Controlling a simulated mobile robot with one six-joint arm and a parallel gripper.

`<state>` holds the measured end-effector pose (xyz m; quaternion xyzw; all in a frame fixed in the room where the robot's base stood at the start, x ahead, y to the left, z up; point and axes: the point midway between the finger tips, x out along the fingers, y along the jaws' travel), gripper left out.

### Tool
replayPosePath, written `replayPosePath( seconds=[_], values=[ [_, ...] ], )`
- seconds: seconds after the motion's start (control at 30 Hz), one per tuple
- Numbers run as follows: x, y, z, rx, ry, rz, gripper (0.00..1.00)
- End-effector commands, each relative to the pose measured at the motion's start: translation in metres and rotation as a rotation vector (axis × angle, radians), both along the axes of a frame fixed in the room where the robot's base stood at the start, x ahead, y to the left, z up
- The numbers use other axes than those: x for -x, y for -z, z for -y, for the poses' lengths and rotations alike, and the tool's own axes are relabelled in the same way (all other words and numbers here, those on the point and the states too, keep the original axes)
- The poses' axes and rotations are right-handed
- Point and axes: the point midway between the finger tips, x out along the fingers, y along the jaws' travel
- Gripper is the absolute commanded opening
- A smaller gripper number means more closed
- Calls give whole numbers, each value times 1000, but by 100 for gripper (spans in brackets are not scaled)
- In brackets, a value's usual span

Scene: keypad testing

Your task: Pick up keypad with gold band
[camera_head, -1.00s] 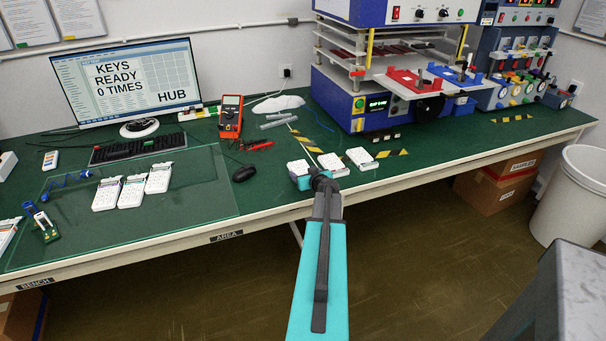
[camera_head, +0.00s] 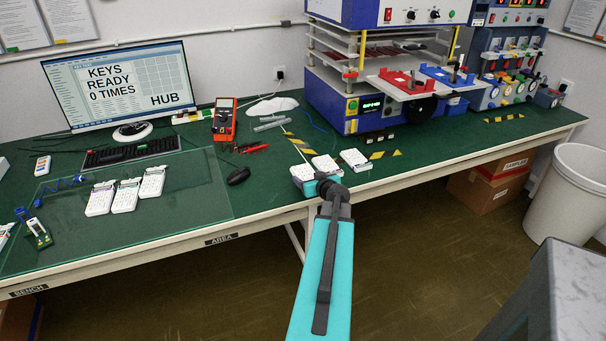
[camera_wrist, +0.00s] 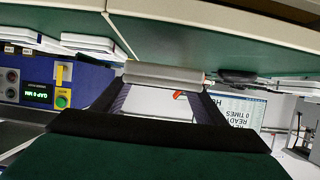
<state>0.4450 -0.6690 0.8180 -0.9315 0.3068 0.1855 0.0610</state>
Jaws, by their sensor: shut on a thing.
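My gripper (camera_head: 316,184) is at the front edge of the bench. It is shut on a white keypad (camera_head: 302,173), the leftmost of a group of three. In the wrist view this keypad (camera_wrist: 163,74) shows edge-on between the two dark fingers, so its face and band colour are hidden. The other two white keypads, the middle one (camera_head: 327,164) and the right one (camera_head: 355,159), lie on the bench to the right of it. No gold band can be made out on any of the three at this size.
Three more white keypads (camera_head: 125,195) lie on a glass mat (camera_head: 190,215) at the left. A black mouse (camera_head: 238,176) and an orange multimeter (camera_head: 224,120) lie behind. A blue press machine (camera_head: 350,110) stands to the right.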

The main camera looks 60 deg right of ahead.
Motion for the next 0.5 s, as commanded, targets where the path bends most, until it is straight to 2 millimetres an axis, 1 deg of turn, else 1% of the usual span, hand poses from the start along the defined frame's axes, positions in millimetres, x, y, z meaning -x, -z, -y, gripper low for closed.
replayPosePath(
  seconds=[0.03, 0.2, 0.4, 0.5],
  values=[
    [10, -1, -6, -1, 4, 0, 40],
    [32, -4, -19, 0, 3, 1, 40],
    [53, -6, -31, -1, 2, 2, 40],
    [60, -7, -34, 1, 1, 1, 40]
  ],
)
